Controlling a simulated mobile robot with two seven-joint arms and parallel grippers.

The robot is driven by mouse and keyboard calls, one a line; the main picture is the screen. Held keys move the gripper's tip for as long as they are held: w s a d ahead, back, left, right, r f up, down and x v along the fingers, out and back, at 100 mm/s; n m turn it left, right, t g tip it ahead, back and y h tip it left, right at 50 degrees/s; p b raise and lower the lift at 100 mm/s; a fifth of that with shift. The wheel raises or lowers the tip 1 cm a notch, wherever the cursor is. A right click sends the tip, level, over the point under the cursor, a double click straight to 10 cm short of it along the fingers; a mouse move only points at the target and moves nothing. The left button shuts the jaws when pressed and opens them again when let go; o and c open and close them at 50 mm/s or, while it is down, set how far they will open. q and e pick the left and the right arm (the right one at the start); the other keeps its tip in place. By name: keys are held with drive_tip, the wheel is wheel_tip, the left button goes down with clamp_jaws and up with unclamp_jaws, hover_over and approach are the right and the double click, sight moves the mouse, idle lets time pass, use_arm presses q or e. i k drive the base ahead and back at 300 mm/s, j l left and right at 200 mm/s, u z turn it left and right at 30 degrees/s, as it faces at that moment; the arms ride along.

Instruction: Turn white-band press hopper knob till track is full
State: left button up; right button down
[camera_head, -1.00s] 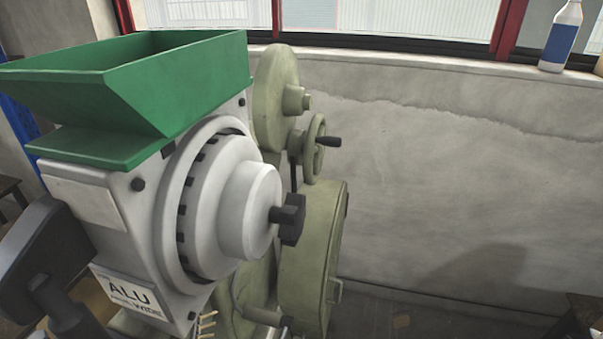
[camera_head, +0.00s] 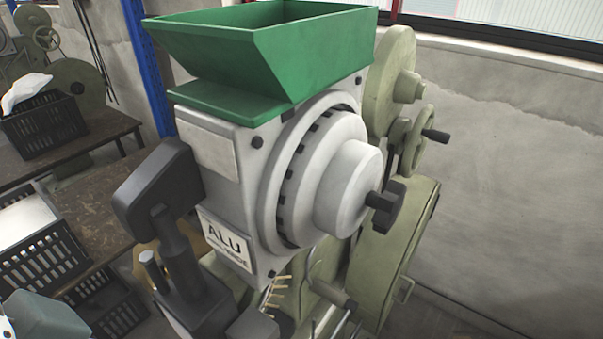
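A press (camera_head: 230,145) with a light grey head fills the middle of the view. A green open-topped hopper (camera_head: 215,60) sits on top of it. A round grey drum (camera_head: 345,190) faces right and carries a black lobed knob (camera_head: 385,208) at its centre. A label reading "ALU" and "WIDE" (camera_head: 226,240) is on the lower front. Several small tan rivet-like pieces (camera_head: 276,288) show below the head, where the track is mostly hidden. I cannot make out a white band on this press.
Olive-green wheels and a crank handle (camera_head: 434,136) stand right behind the drum. A wooden table (camera_head: 90,215) with black crates (camera_head: 45,125) is at left. A bare wall (camera_head: 510,190) is at right.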

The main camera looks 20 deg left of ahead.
sight(387, 206)
drive_tip(key=i+l+u, duration=0.1)
drive_tip(key=l+u, duration=0.6)
drive_tip(key=l, duration=0.1)
